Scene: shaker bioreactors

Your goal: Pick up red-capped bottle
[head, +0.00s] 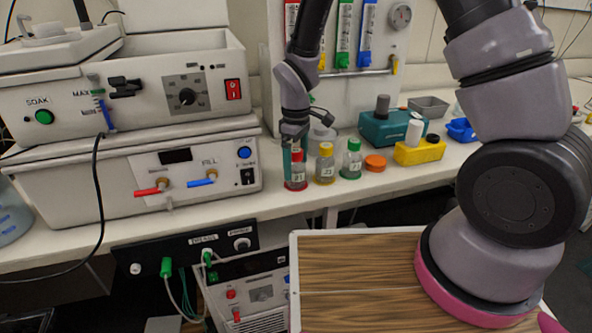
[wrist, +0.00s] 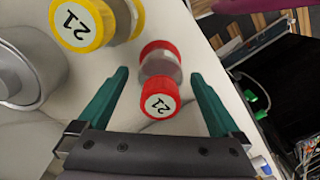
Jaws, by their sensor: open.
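The red-capped bottle (head: 296,172) stands on the white bench at the left end of a short row of bottles. In the wrist view its red cap (wrist: 160,100), marked 21, lies between the two green fingers. My gripper (head: 292,160) is open and points down at this bottle, with one finger on each side and visible gaps to the bottle in the wrist view (wrist: 160,95). In the head view the fingers and arm hide part of the bottle and its cap.
A yellow-capped bottle (head: 325,163) stands close beside it, then a green-capped bottle (head: 351,160) and an orange lid (head: 375,163). A grey metal vessel (wrist: 25,70) is near in the wrist view. A white machine (head: 190,165) stands left. The bench front edge is close.

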